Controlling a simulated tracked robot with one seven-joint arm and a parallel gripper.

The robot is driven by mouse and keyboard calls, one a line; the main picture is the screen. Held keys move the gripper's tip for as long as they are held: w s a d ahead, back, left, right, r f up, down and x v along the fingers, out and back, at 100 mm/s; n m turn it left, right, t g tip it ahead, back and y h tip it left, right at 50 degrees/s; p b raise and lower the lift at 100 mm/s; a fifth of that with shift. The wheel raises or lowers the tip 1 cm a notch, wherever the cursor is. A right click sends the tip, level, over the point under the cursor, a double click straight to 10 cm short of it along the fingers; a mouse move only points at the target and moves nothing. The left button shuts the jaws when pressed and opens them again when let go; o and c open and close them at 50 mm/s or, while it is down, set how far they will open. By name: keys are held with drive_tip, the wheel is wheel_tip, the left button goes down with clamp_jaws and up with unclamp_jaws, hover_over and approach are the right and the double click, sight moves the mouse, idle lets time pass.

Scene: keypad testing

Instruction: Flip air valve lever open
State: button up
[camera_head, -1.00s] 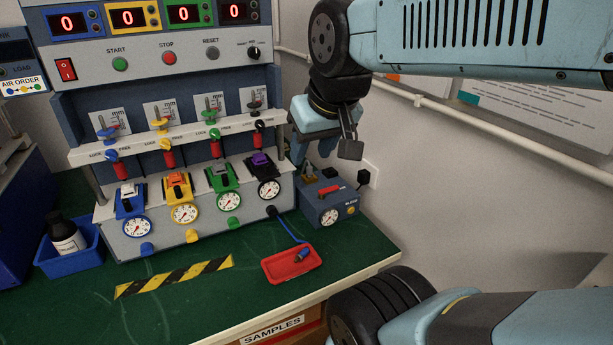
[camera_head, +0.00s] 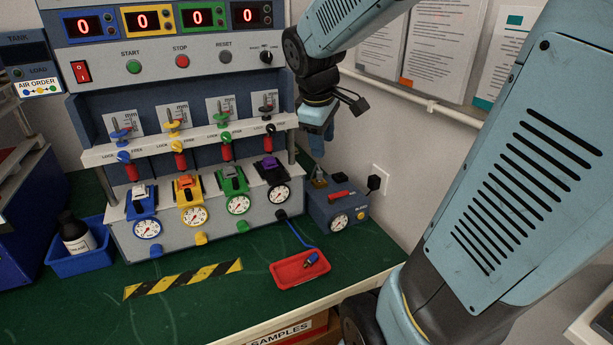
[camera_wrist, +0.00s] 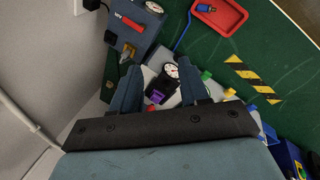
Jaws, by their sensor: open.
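A grey-blue box (camera_head: 325,208) with a round gauge stands at the right end of the test rig. A red lever (camera_head: 343,194) lies along its top; I take this for the air valve lever. Both show in the wrist view: the box (camera_wrist: 122,10) at upper left and the red lever (camera_wrist: 131,22) on it. My gripper (camera_wrist: 160,84) is open and empty. Its fingers point over the rig's right end, with a purple-topped clamp (camera_wrist: 157,96) and a dial between them in the picture. In the head view my gripper (camera_head: 318,138) hangs above and behind the box, apart from the lever.
A brass fitting (camera_head: 319,180) and a black plug stand at the box's back. The rig (camera_head: 200,235) has several coloured clamps and dials. A red tray (camera_head: 299,271) holds a blue hose end. A blue bin (camera_head: 80,262) holds a bottle.

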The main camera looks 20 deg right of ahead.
drive_tip(key=w+d+f+n+g+h, duration=0.1)
drive_tip(key=w+d+f+n, duration=0.4)
drive_tip(key=w, duration=0.3)
drive_tip(key=n+g, duration=0.2)
drive_tip(key=n, duration=0.3)
approach(339, 193)
drive_tip(key=shift+h, duration=0.4)
drive_tip(key=x, duration=0.5)
drive_tip(key=a+x, duration=0.1)
drive_tip(key=x, duration=0.1)
drive_tip(key=shift+s+d+f, duration=0.1)
drive_tip(key=shift+f, duration=0.25)
drive_tip(key=shift+c, duration=0.3)
clamp_jaws()
drive_tip(key=shift+d, duration=0.25)
drive_tip(key=shift+a, duration=0.15)
